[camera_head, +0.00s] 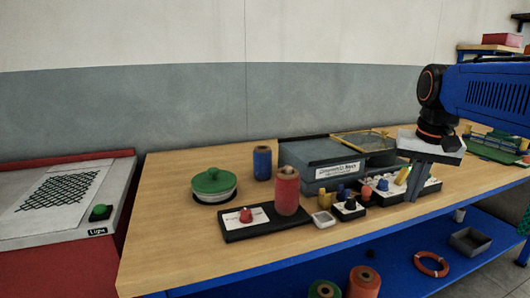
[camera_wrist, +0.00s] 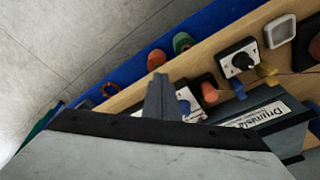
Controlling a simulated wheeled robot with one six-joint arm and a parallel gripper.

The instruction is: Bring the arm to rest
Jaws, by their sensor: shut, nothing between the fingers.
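My arm, in blue and black, reaches in from the right in the head view. My gripper (camera_head: 411,196) points down over the front right part of the wooden bench (camera_head: 165,225), with its grey fingers together and empty. The fingertips are near the front edge, beside a white panel with small knobs (camera_head: 432,188); whether they touch anything I cannot tell. In the wrist view the shut fingers of my gripper (camera_wrist: 158,82) show past the pale gripper body, which hides much of the lower picture.
A green-lidded pot (camera_head: 213,182), a red spool (camera_head: 287,190), a blue spool (camera_head: 262,163) and a grey labelled box (camera_head: 318,163) stand left of my gripper. A black rotary switch (camera_wrist: 240,60) shows in the wrist view. The bench's left end is clear.

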